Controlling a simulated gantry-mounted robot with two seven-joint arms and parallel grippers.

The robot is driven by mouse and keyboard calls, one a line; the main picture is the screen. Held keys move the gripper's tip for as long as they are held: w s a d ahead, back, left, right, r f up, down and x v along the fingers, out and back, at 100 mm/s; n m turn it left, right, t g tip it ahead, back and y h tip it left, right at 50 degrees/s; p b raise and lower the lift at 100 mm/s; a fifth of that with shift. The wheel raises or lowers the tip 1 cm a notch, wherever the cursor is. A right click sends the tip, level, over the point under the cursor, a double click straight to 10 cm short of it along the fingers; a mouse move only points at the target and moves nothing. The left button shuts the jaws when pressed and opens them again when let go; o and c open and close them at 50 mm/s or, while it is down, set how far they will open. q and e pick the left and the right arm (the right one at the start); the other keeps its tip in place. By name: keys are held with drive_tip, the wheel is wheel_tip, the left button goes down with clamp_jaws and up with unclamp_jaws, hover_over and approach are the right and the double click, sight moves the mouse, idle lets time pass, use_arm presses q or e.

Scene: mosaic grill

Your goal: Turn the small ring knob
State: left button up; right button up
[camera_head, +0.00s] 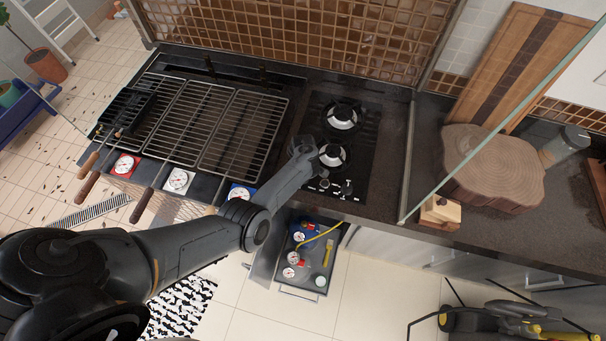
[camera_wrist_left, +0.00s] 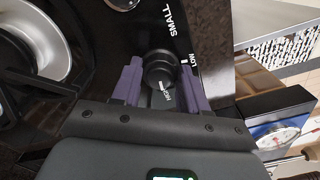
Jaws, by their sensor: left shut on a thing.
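The small ring knob (camera_wrist_left: 158,70) is a round black knob on the glossy black hob, beside the printed word SMALL. In the left wrist view, the purple fingers of my left gripper (camera_wrist_left: 160,82) stand on both sides of it and are shut on it. LOW is printed to its right, and another marking lies partly between the fingers. In the head view, my left arm reaches over the hob (camera_head: 368,150) from the left, and its wrist (camera_head: 303,148) hides the gripped knob. Other knobs (camera_head: 347,187) show near the hob's front edge. My right gripper is not in view.
Two burners (camera_head: 342,116) sit behind the knobs. An open drawer (camera_head: 310,262) with gauges and a yellow hose is below. A slanted glass edge (camera_head: 500,120) and wooden stump (camera_head: 492,165) are to the right.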

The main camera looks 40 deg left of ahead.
use_arm(q)
drive_tip(key=o, duration=1.1)
drive_tip(key=shift+c, duration=0.2)
drive_tip(key=shift+r, duration=0.1)
wheel_tip(320, 180, up, 11)
drive_tip(key=p, duration=0.3)
drive_tip(key=shift+f, duration=0.2)
